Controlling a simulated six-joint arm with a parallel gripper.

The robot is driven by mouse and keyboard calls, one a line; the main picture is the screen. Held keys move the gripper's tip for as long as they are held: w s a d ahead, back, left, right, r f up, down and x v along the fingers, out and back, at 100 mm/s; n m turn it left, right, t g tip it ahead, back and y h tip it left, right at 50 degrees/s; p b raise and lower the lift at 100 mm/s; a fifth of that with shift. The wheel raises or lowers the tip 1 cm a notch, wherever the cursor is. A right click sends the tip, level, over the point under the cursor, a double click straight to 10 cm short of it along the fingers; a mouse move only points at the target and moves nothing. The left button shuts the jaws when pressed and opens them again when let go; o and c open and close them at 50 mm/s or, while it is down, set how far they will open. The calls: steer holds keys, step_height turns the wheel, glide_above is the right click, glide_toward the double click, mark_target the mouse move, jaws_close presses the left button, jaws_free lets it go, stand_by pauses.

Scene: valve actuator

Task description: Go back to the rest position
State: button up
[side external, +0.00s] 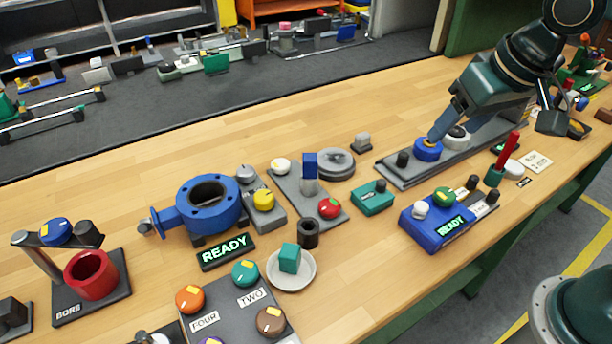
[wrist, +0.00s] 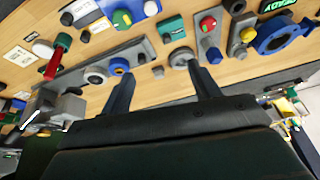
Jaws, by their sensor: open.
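My gripper (wrist: 162,78) is open and empty, with its two fingers wide apart in the wrist view. In the side external view the arm reaches in from the upper right. One finger slants down toward a blue knob with a yellow mark (side external: 428,150) on a long grey plate (side external: 402,177). The fingertip overlaps the knob's top in this view; I cannot tell whether they touch. In the wrist view the blue knob (wrist: 119,65) lies beyond the left fingertip, outside the gap between the fingers. The rest position is not marked in either view.
Beside the blue knob stand a white and dark knob (side external: 456,136) and a black peg (side external: 402,159). A red upright handle (side external: 507,151) rises to the right. A blue READY box (side external: 432,232) and a grey disc (side external: 335,164) are close by.

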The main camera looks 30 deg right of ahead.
steer(key=s+d, duration=0.3)
steer(key=s, duration=0.3)
steer(key=s+d+n+t, duration=0.1)
steer(key=s+d, duration=0.3)
steer(key=s, duration=0.1)
steer(key=shift+s+r+n, duration=0.3)
steer(key=shift+s+r, duration=0.05)
steer(key=shift+r, duration=0.05)
